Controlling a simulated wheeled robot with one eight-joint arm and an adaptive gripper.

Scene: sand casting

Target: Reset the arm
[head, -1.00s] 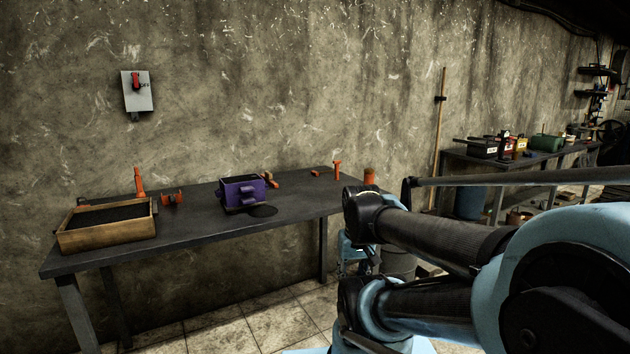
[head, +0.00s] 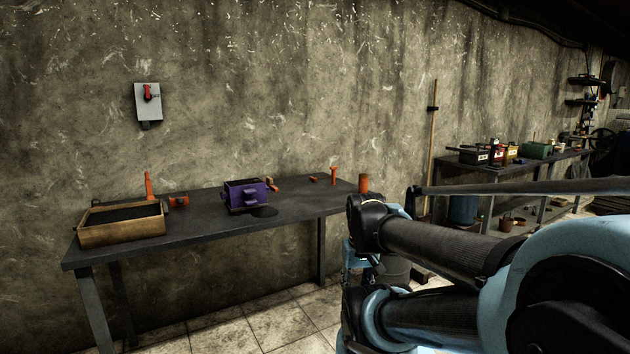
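My arm (head: 440,245) fills the lower right of the head view, with dark tubular links and light blue joints. It is folded, and its links lie in front of the right end of the workbench. I cannot make out my gripper's fingers in this view, so whether it holds anything does not show.
A dark workbench (head: 205,232) stands along the wall. It bears a wooden sand box (head: 122,234), a purple flask (head: 243,195) and several orange tools. A second bench (head: 548,165) with boxes stands at the back right. A broom handle (head: 433,140) leans between them. Tiled floor shows in front.

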